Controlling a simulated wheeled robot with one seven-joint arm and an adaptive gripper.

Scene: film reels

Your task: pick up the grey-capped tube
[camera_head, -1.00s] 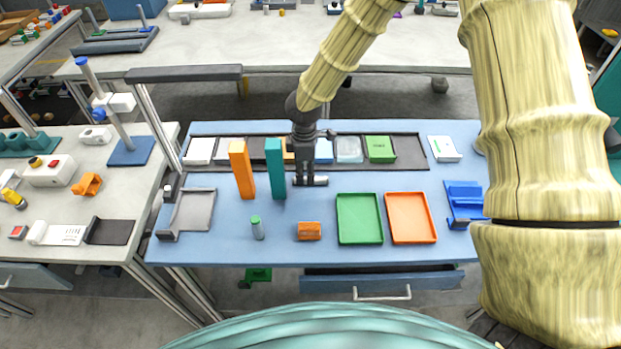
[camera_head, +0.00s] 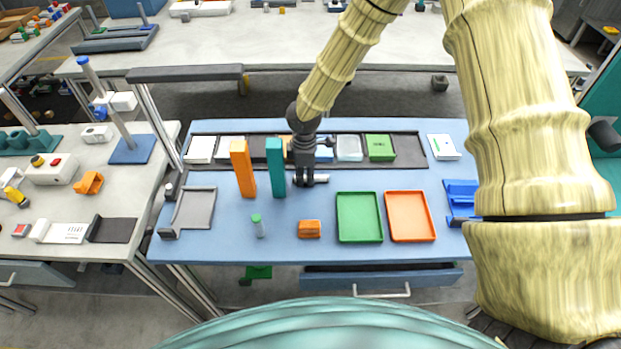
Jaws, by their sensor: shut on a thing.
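The grey-capped tube (camera_head: 321,178) lies on its side on the blue table mat, behind the gap between the orange block and the green tray. Only its pale right end shows clearly; the rest is hidden by my gripper. My gripper (camera_head: 303,181) points down, just right of the teal upright block, and is shut on the tube. The tube is at or very near the mat; I cannot tell whether it touches.
A teal upright block (camera_head: 276,168) and an orange one (camera_head: 242,169) stand close left of my gripper. A green-capped tube (camera_head: 259,227) stands in front, beside an orange block (camera_head: 309,229). A green tray (camera_head: 359,240) and an orange tray (camera_head: 411,240) lie to the right.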

